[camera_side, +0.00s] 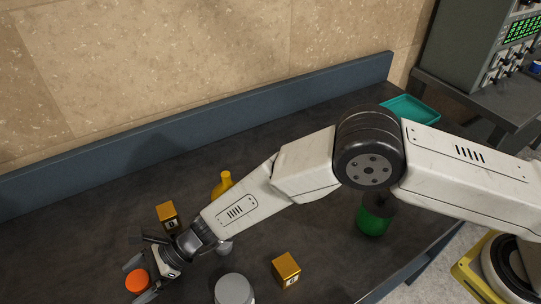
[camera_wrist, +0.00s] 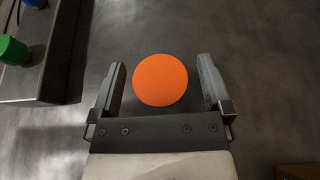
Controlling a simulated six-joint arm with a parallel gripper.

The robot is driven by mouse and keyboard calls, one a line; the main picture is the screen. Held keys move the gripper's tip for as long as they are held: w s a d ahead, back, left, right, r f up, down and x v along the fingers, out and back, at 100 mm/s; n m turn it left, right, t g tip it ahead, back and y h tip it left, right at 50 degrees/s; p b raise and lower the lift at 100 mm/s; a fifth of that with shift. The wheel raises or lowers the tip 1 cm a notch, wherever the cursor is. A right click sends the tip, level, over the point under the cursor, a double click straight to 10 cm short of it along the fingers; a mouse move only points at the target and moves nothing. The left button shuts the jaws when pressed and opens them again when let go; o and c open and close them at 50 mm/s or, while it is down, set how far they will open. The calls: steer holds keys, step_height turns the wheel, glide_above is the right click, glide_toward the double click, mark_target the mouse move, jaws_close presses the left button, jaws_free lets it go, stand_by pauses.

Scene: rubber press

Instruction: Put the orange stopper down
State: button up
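The orange stopper (camera_side: 137,281) is at the lower left of the side view, at the end of my arm. In the wrist view the round orange top of the stopper (camera_wrist: 160,80) lies between the two fingers of my gripper (camera_wrist: 163,82). A narrow gap shows on each side, so the fingers look open and apart from it. In the side view my gripper (camera_side: 143,268) has one finger on either side of the stopper. The stopper's underside is hidden, and I cannot tell whether it rests on the dark bench (camera_side: 320,265).
Gold cubes (camera_side: 167,216) (camera_side: 286,269), a yellow flask (camera_side: 222,184), a grey cylinder (camera_side: 234,290) and a green container (camera_side: 374,221) stand on the bench. A teal tray (camera_side: 410,108) is at the back right.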

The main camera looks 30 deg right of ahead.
steer(key=shift+r, duration=0.2)
steer(key=v, duration=1.1)
steer(key=shift+d, duration=0.15)
steer(key=shift+d+r, duration=0.15)
steer(key=shift+d, duration=0.2)
stand_by(0.4)
steer(key=shift+d+r, duration=0.15)
steer(key=shift+d, duration=0.35)
steer(key=s+d+r+n+t+h, duration=0.1)
steer(key=d+n, duration=0.5)
steer(key=d, duration=0.8)
steer(key=s+d+r+n+h, duration=0.3)
steer(key=s+d+n+h, duration=0.2)
steer(key=d, duration=0.9)
steer(key=s+d+r+n+t+h, duration=0.1)
steer(key=s+d+r+n+h, duration=0.2)
steer(key=d+n+h, duration=0.4)
steer(key=s+d, duration=0.1)
steer(key=d, duration=0.7)
steer(key=shift+t, duration=0.3)
steer(key=shift+w, duration=0.15)
